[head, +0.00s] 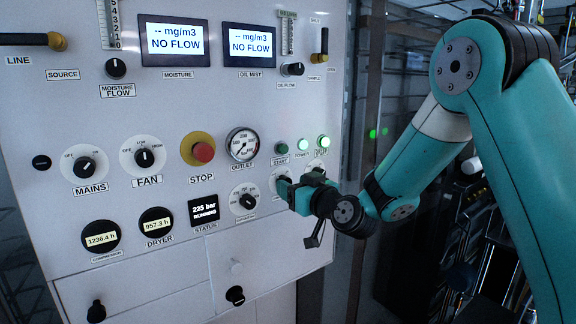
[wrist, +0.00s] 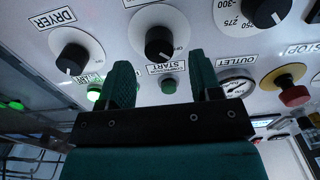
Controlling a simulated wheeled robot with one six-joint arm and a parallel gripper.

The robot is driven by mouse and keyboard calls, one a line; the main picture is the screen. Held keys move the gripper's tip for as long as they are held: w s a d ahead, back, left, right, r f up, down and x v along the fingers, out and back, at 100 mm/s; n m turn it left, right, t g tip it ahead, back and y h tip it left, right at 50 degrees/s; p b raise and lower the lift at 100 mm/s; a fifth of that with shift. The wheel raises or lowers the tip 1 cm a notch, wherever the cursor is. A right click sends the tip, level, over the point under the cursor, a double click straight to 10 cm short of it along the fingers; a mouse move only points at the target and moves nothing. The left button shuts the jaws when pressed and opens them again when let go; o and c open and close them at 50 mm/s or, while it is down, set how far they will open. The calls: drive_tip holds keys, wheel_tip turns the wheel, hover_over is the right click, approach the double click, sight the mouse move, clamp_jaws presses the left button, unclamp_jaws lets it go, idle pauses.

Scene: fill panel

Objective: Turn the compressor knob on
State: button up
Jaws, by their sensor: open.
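The compressor knob is most likely the black knob (wrist: 158,42) on a white dial in the middle of the upside-down wrist view; its own label is cut off at the top. In the head view only part of its white dial (head: 273,181) shows behind my gripper (head: 298,185). My gripper (wrist: 160,62) is open and empty, close to the panel, with one green finger on either side of the knob's line in the wrist view. I cannot tell whether a finger touches it. The knob's exact setting is unclear.
The dryer knob (wrist: 70,58) and a numbered dial knob (wrist: 266,12) flank it. Close by are the green start button (wrist: 168,86), the outlet gauge (head: 243,145) and the red stop button (head: 203,152). The status display (head: 203,211) reads 225 bar, running.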

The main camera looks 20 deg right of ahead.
drive_tip(key=p+x, duration=0.1)
drive_tip(key=x, duration=0.2)
drive_tip(key=shift+w, duration=0.1)
drive_tip(key=c, duration=0.9)
drive_tip(key=shift+c, duration=0.2)
